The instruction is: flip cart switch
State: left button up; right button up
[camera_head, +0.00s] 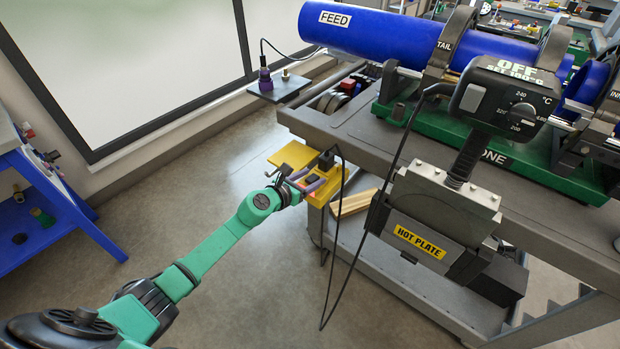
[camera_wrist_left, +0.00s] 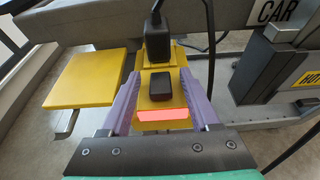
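The cart switch is a black rocker (camera_wrist_left: 160,90) on a yellow box at the cart's near left corner. A red-lit strip (camera_wrist_left: 165,114) shows on the box below the rocker. A black plug (camera_wrist_left: 157,38) with a cable stands in the box behind the rocker. In the head view the yellow box (camera_head: 325,190) is partly hidden by my left gripper (camera_head: 304,184). My left gripper's purple fingers (camera_wrist_left: 160,97) are spread apart on either side of the rocker, with nothing held between them. I cannot tell whether they touch the box. My right gripper is not in view.
A yellow flap (camera_wrist_left: 86,80) sits left of the box. The hot plate (camera_head: 440,205), its OFF controller (camera_head: 505,92) and the blue FEED pipe (camera_head: 390,32) are on the cart. A black cable hangs beside the box. A blue bench (camera_head: 45,225) stands at left, with open floor between.

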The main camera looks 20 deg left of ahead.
pick_arm(q)
jog(key=shift+s, duration=0.1)
jog(key=shift+s+a+r, duration=0.15)
jog(key=shift+s+r, duration=0.05)
jog(key=shift+s, duration=0.05)
jog(key=v, duration=1.3)
jog(key=shift+s+p, duration=0.35)
